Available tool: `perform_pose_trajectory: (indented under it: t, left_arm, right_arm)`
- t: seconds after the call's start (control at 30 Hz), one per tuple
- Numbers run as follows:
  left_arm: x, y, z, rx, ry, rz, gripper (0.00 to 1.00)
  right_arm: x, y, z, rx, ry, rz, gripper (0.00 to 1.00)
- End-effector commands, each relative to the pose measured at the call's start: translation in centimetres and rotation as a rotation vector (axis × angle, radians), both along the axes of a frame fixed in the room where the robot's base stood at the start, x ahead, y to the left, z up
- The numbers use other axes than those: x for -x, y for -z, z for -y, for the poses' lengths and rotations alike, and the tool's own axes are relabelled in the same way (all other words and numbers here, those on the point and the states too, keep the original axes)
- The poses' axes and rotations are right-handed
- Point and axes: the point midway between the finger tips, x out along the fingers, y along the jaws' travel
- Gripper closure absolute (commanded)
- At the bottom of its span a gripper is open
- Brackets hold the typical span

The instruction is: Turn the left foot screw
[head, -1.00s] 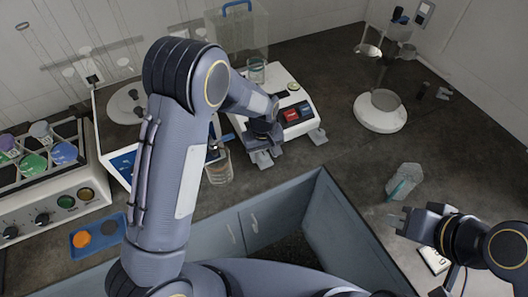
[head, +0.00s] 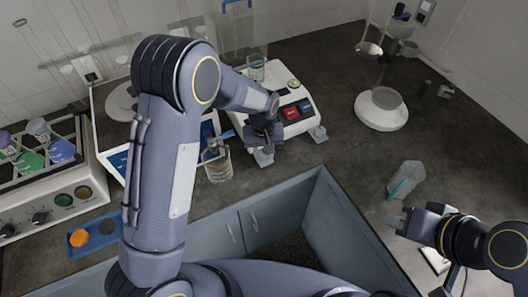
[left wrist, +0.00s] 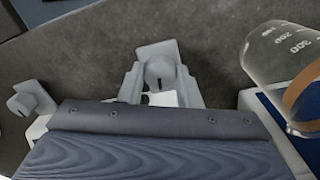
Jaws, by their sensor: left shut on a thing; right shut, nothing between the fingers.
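The shaker (head: 275,88) is a white box with a red and a dark blue button on its front. Its left foot screw (left wrist: 158,72) is a light grey knob with a dark slot, on a grey foot plate (head: 263,157). My left gripper (head: 262,140) reaches down at the shaker's front left corner. In the left wrist view its light grey fingers (left wrist: 160,88) stand either side of the screw, shut on it. The screw is mostly hidden in the head view. My right gripper (head: 397,219) is shut and empty above the counter at the right.
A glass beaker (head: 217,163) stands close left of my left gripper; it also shows in the left wrist view (left wrist: 285,65). The shaker's right foot (head: 318,133) is clear. A hexagonal bottle (head: 406,178) lies near my right gripper. Open counter lies between.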

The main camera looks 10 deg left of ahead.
Motion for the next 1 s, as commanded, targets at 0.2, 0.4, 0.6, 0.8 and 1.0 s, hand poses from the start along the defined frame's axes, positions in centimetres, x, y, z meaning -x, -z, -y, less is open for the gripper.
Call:
perform_pose_trajectory:
  t: [0.2,0.4,0.6,0.8,1.0]
  left_arm:
    - [-0.1,0.2,0.0,0.002,0.196,0.001,0.92]
    - [-0.1,0.1,0.0,0.003,0.386,0.003,0.92]
    - [-0.1,0.1,0.0,0.002,0.561,0.003,0.92]
    - [-0.1,0.0,0.0,0.002,0.700,0.003,0.92]
    - [-0.1,0.0,0.0,0.002,0.793,0.003,0.92]
  right_arm:
    - [0.0,1.5,0.0,0.000,0.000,0.000,1.00]
    - [0.0,2.3,0.0,0.000,0.000,0.000,1.00]
    - [0.0,3.0,0.0,0.000,0.000,0.000,1.00]
    - [0.0,3.4,0.0,0.000,0.000,0.000,1.00]
    - [0.0,3.6,0.0,0.000,0.000,0.000,1.00]
